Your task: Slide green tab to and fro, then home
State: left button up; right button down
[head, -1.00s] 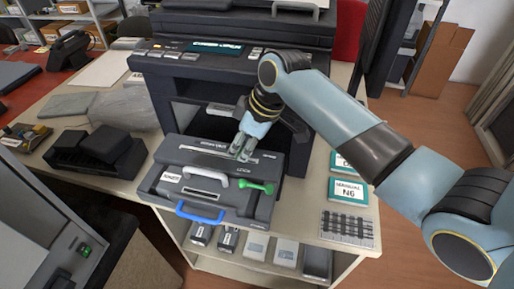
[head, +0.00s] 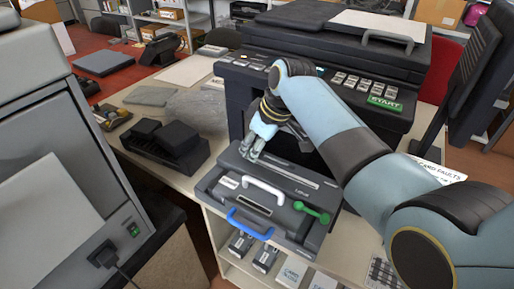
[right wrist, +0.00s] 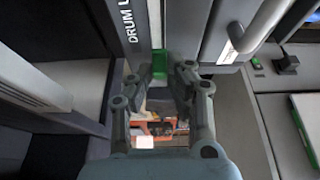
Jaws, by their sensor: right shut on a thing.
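The dark drum unit (head: 226,160) lies on the table in front of the printer, with a long pale slot (head: 290,178) along its top. My right gripper (head: 250,153) is at the left end of this slot in the head view. It is shut on the green tab (right wrist: 159,64), which shows between the fingertips in the right wrist view (right wrist: 160,72). In the head view the fingers hide the tab. My left gripper is in neither view.
In front of the slot are a white handle (head: 264,188), a blue handle (head: 250,225) and a green T-shaped handle (head: 312,212). The printer (head: 335,85) stands close behind. A black holder (head: 165,145) stands left of the unit. A grey cabinet (head: 75,165) is at far left.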

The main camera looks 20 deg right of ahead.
jog(key=c, duration=1.3)
grip_release()
jog(key=shift+w+a, duration=0.2)
jog(key=shift+a, duration=0.05)
jog(key=shift+s+d+r, duration=0.1)
jog(key=v, duration=1.2)
